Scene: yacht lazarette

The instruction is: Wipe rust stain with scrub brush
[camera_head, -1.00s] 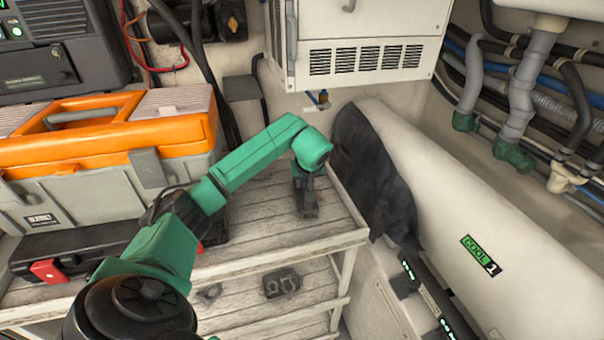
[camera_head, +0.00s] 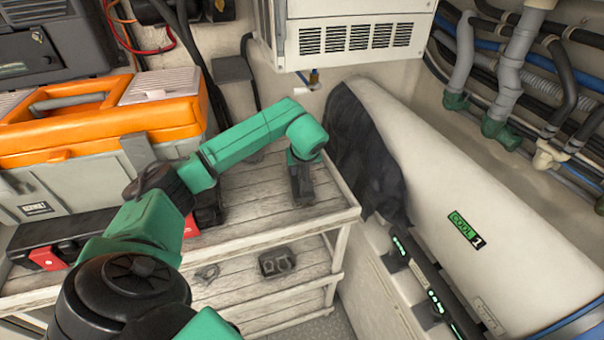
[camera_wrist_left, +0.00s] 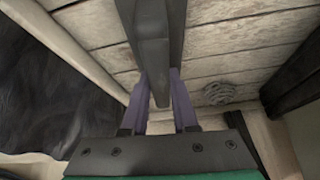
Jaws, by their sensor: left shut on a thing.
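My left gripper (camera_head: 302,188) points down over the right end of the top wooden shelf (camera_head: 250,235), near its front right corner. In the left wrist view its two purplish fingers (camera_wrist_left: 160,105) are shut on a dark grey bar, the scrub brush (camera_wrist_left: 153,45). The bristles are hidden, and I cannot tell whether the brush touches the boards. I cannot make out the rust stain in either view. My right gripper is not in view.
An orange and grey toolbox (camera_head: 90,150) stands on the shelf's left. A white vented unit (camera_head: 350,30) hangs behind. A white cylinder (camera_head: 450,180) with a dark cloth (camera_head: 365,150) lies to the right. The lower shelf holds a small dark object (camera_head: 277,262).

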